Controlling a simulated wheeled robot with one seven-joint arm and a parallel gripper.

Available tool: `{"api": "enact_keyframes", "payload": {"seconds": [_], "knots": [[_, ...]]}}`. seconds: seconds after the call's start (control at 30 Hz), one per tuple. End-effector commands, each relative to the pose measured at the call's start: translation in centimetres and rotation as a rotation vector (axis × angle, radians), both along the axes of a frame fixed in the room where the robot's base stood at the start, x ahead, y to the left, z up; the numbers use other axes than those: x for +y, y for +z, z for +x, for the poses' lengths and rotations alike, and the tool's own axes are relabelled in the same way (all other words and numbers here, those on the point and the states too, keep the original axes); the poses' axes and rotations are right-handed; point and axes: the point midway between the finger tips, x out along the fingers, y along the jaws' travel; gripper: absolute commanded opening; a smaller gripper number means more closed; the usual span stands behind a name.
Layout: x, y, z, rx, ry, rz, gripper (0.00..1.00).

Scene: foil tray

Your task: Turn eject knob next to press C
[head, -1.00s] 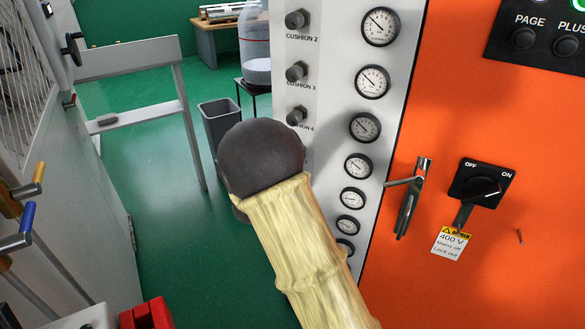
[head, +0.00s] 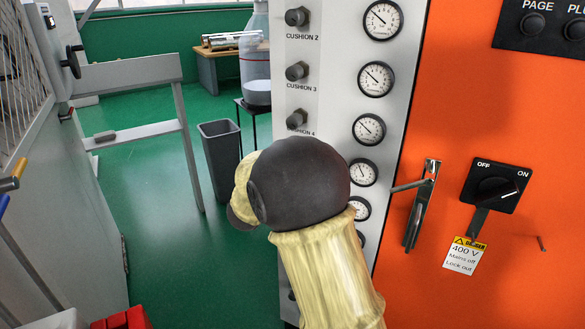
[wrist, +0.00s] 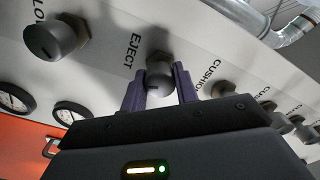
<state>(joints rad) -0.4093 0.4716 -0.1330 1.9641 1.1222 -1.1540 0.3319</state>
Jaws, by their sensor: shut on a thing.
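The eject knob (wrist: 159,76) is a grey knob on the pale control panel, next to the printed word EJECT in the wrist view. My gripper (wrist: 160,84) has its two purple fingers on either side of this knob and is shut on it. In the head view the eject knob and the fingertips are hidden behind my own arm. I see no press C label in these frames.
Other knobs line the panel, such as the cushion 3 knob (head: 297,71), beside a column of gauges (head: 376,79). In the wrist view a larger knob (wrist: 52,39) and a cushion knob (wrist: 224,90) flank the eject knob. A door handle (head: 420,205) and mains switch (head: 496,187) are on the orange cabinet.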

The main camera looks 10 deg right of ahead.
Motion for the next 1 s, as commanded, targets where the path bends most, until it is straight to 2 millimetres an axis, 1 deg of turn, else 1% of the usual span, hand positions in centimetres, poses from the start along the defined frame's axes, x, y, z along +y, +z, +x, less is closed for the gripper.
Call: {"api": "enact_keyframes", "payload": {"seconds": [0.03,0.27,0.3,0.37,0.4,0.77,0.87,1.0], "knots": [[0.0,-0.3,-0.1,0.007,0.0,0.003,0.07],[0.0,-0.3,-0.1,0.007,0.0,0.002,0.07],[0.0,-0.3,-0.1,0.008,0.0,0.001,0.36],[0.0,-0.3,-0.1,0.007,0.0,0.001,0.47],[0.0,-0.3,-0.1,0.006,-0.001,0.001,0.52],[0.3,-0.1,-0.3,0.003,0.001,0.0,0.52],[0.9,0.0,-1.0,0.002,0.002,0.0,0.52],[2.3,0.0,-2.7,0.004,0.004,0.0,0.52]]}}
